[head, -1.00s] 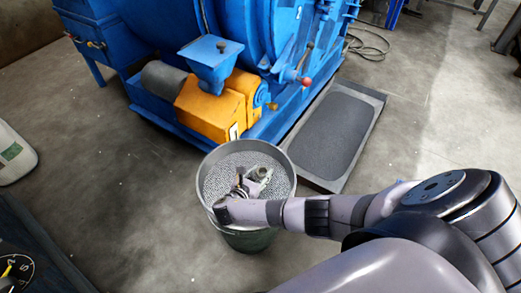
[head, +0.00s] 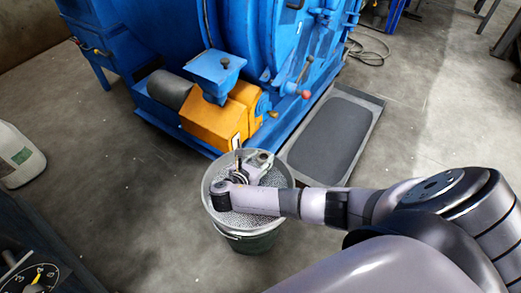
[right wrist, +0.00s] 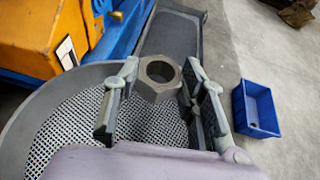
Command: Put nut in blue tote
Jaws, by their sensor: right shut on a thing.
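A grey steel nut (right wrist: 158,78) sits between the fingertips of my right gripper (right wrist: 160,82) in the right wrist view, its hole facing up. The gripper is shut on it. In the head view my right gripper (head: 250,169) is over the mesh-topped bucket (head: 252,237), near its far side. The blue tote (right wrist: 257,108) stands on the floor to the right of the gripper in the right wrist view. It looks empty apart from a small dark spot on its wall. The tote does not show in the head view. My left gripper is not in view.
A blue machine (head: 250,40) with an orange motor housing (head: 215,122) stands behind the bucket. A flat grey tray (head: 333,138) lies on the floor to its right. A white container (head: 18,157) stands at the left. Bare concrete floor surrounds them.

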